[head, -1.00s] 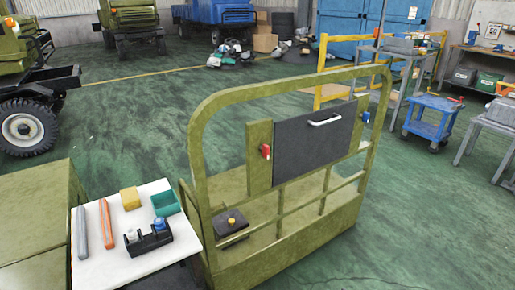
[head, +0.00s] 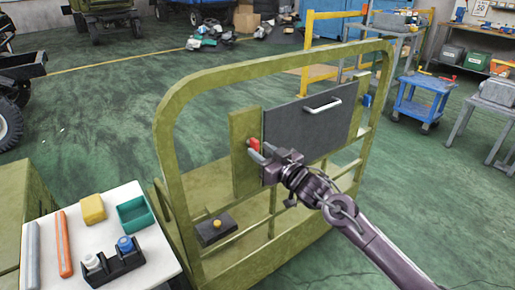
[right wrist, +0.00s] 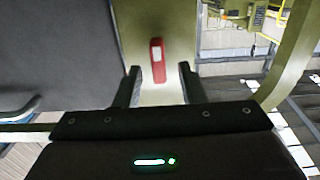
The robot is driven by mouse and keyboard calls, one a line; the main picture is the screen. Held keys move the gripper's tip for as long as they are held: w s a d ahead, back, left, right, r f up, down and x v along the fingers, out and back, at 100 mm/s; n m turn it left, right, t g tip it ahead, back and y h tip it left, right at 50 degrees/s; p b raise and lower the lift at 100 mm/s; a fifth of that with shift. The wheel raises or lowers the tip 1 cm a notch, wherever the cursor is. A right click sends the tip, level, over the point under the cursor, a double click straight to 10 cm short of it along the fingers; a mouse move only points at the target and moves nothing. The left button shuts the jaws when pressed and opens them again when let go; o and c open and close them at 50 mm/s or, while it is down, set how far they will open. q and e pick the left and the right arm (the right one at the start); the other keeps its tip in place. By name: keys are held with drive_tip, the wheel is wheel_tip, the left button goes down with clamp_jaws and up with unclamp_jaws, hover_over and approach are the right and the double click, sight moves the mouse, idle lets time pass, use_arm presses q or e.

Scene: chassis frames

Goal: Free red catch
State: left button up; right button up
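The red catch (head: 253,145) is a small red piece on the olive post at the left edge of the dark panel (head: 312,125), which has a white handle. My right gripper (head: 258,152) is at the catch in the head view, its fingers pointing at it. In the right wrist view the red catch (right wrist: 157,60) stands upright just beyond and between the two spread fingertips (right wrist: 158,88), with a gap on both sides. A blue catch (head: 366,100) is on the panel's right side. My left gripper is not in view.
The olive tubular frame (head: 170,130) surrounds the panel. A white table (head: 150,245) at lower left holds grey and orange rods, a yellow block (head: 92,208), a green bin (head: 136,214) and a black holder (head: 113,268). A blue cart (head: 420,100) stands at right.

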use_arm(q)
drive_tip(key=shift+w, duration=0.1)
use_arm(e)
drive_tip(key=shift+x, duration=1.1)
drive_tip(key=shift+d, duration=0.1)
clamp_jaws()
drive_tip(key=n, duration=0.4)
drive_tip(key=shift+f+n+b, duration=0.1)
drive_tip(key=shift+n+b, duration=0.25)
drive_tip(key=shift+n, duration=0.05)
drive_tip(key=n+b, duration=0.1)
drive_tip(key=n, duration=0.2)
drive_tip(key=shift+s+f+n, duration=0.1)
drive_tip(key=shift+n, duration=0.2)
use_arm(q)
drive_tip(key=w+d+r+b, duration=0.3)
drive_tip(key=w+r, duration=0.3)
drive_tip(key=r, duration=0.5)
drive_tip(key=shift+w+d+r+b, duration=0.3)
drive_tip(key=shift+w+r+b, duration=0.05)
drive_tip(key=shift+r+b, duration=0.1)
use_arm(e)
drive_tip(key=shift+a+f+n, duration=0.1)
drive_tip(key=shift+n, duration=2.35)
drive_tip(key=shift+a+f+n, duration=0.1)
drive_tip(key=shift+n, duration=2.35)
